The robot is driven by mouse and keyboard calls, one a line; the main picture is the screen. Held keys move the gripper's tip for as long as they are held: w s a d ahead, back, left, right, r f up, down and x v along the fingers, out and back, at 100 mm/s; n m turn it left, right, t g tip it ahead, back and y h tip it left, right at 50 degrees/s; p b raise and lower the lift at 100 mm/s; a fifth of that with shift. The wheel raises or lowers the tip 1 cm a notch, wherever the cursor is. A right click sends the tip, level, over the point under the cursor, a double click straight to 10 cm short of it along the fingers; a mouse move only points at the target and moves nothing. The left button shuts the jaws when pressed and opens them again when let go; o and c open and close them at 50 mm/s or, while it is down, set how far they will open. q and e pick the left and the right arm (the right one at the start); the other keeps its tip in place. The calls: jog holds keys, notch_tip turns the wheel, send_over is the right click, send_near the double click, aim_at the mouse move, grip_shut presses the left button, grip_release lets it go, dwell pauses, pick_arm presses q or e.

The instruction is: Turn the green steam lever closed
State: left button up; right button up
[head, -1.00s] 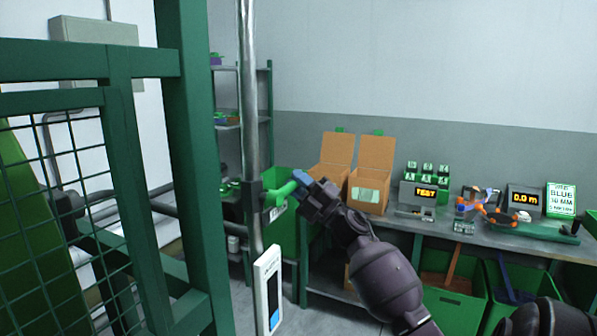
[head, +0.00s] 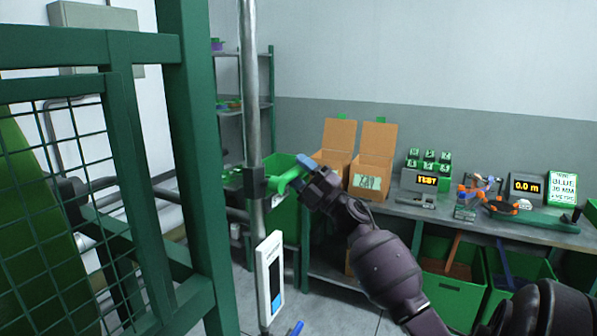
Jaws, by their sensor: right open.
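The green steam lever (head: 284,183) sticks out to the right from a dark valve block (head: 254,182) on the vertical grey pipe (head: 251,95). My right gripper (head: 300,180) is at the lever's outer end. It is open, with a blue-tipped finger (head: 306,161) above the lever end. Whether the fingers touch the lever cannot be told, and the far finger is largely hidden. My left gripper is not seen.
A green frame with wire mesh (head: 185,150) stands close on the left. A white panel with a blue display (head: 270,278) hangs below the valve. Behind, a workbench (head: 470,224) carries open cardboard boxes (head: 372,165) and displays. Green bins (head: 455,300) stand underneath.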

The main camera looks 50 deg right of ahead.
jog(key=shift+s+d+f, duration=0.1)
jog(key=shift+s+f, duration=0.25)
jog(key=b+v, duration=0.1)
jog(key=v, duration=0.5)
jog(key=shift+s, duration=0.3)
jog(key=shift+f, duration=0.1)
